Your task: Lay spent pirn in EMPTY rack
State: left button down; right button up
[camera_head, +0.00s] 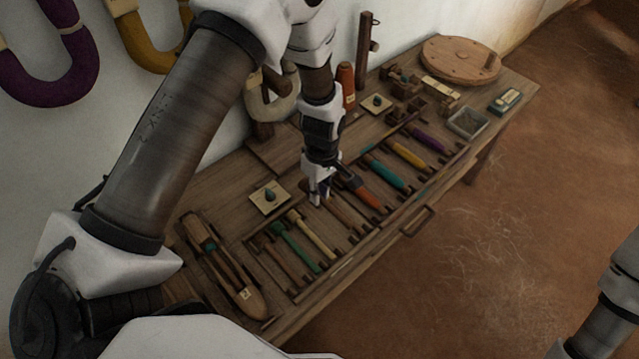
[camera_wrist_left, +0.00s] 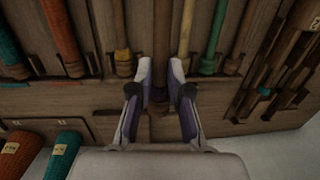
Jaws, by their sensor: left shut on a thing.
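My left gripper (camera_head: 318,196) hangs over the pirn rack, just behind the row of pirns. In the left wrist view my left gripper (camera_wrist_left: 162,78) is shut on a bare brown pirn (camera_wrist_left: 162,35), the spent one by its look. No EMPTY label is legible. My right gripper is out of view.
A wooden shuttle (camera_head: 222,265) lies at the near end of the bench. Small boxes, a grey tray (camera_head: 468,123) and a round wooden disc (camera_head: 460,60) stand at the far end.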

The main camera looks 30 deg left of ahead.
pick_arm(q)
notch_tip(320, 180, down, 7)
jog(key=b, duration=0.4)
jog(key=shift+w+d+f+b, duration=0.1)
jog(key=shift+b, duration=0.3)
jog(key=shift+f, duration=0.65)
jog(key=c, duration=0.7)
grip_release()
notch_tip(320, 180, up, 8)
jog(key=p, duration=0.7)
jog(key=shift+r, duration=0.15)
